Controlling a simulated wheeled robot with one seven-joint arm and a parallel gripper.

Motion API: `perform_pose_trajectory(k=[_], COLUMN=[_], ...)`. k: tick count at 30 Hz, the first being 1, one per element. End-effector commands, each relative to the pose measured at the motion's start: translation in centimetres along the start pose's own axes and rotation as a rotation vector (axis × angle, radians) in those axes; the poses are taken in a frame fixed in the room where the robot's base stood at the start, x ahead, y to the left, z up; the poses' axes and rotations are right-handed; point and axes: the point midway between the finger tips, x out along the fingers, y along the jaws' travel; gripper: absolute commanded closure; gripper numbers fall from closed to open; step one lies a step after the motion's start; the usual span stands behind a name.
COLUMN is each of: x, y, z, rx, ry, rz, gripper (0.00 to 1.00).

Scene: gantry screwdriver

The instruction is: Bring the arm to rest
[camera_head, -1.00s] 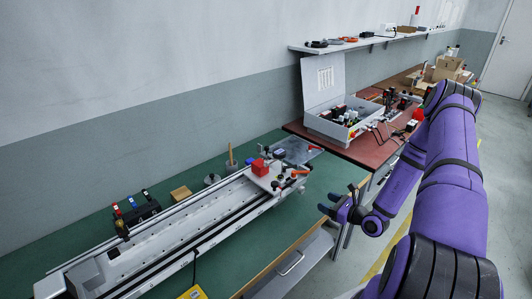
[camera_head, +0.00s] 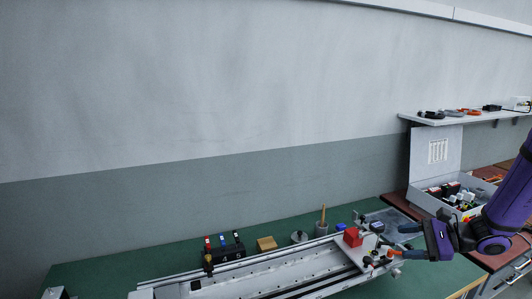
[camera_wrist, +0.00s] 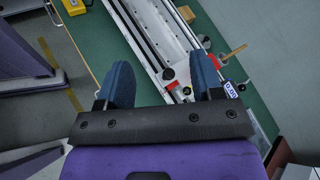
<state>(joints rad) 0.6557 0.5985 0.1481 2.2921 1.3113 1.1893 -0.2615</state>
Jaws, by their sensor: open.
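My purple arm comes in from the right in the head view. My gripper (camera_head: 402,239) is over the right end of the green bench, close to the gantry carriage in the picture. In the wrist view my gripper (camera_wrist: 164,88) shows two blue fingers set wide apart with nothing held between them. The gantry rail (camera_head: 262,275) and its carriage with a red block (camera_head: 352,237) lie beyond and below the fingers. I cannot tell the exact height of the fingers above the carriage.
The green bench (camera_head: 85,275) carries a black holder with coloured-top tools (camera_head: 222,246), a wooden block (camera_head: 266,244) and a cup with a stick (camera_head: 321,229). An open grey case (camera_head: 437,150) stands on the red table at right, below a shelf (camera_head: 460,117).

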Motion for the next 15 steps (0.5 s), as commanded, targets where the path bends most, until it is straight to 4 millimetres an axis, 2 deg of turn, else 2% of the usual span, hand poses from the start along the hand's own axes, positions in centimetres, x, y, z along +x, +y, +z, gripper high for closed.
perform_pose_trajectory(k=[1, 3, 15], x=[0.1, 0.2, -0.6], y=[-0.2, -0.1, 1.9], z=[1.8, 3.9, 14.8], rx=[-0.051, -0.113, -0.485], ry=[0.009, 0.021, 0.136], rz=[0.049, 0.118, 0.477], gripper=[0.39, 0.39, 0.39])
